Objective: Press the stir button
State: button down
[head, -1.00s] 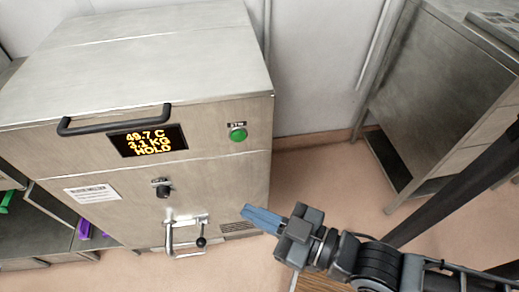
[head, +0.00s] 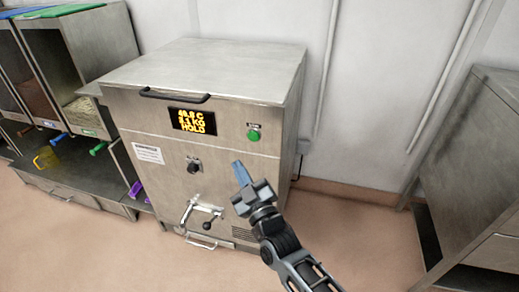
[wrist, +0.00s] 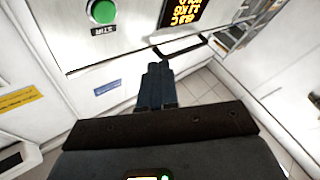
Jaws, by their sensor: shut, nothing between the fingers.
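The green stir button (head: 253,135) is on the upper right of the front of a steel machine (head: 150,118), below a small dark label. It also shows in the wrist view (wrist: 103,11) at the top left, with the label STIR beside it. My gripper (head: 238,168) is shut and empty, its blue fingers together. In the head view its tips are below and slightly left of the button. In the wrist view the fingers (wrist: 156,80) point toward the machine front, right of and below the button, apart from it.
A dark knob (head: 193,166) and a valve with a lever (head: 203,215) are lower on the front. Bins stand at left and a steel cabinet (head: 475,160) at right.

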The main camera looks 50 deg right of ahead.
aim_at(253, 136)
jog(key=shift+d+r+h, duration=0.15)
jog(key=shift+d+h, duration=0.1)
jog(key=shift+h, duration=0.05)
jog(key=shift+w+d+b, duration=0.55)
jog(key=shift+d+b, duration=0.15)
jog(key=shift+d, duration=0.65)
jog(key=shift+w+d+b, duration=0.5)
jog(key=shift+d+b, duration=0.25)
jog(key=shift+d, duration=0.65)
jog(key=shift+w+d+b, duration=0.55)
jog(key=shift+d+b, duration=0.15)
jog(key=shift+d, duration=0.65)
jog(key=shift+d, duration=0.15)
jog(key=shift+w+d, duration=0.15)
jog(key=shift+d, duration=0.1)
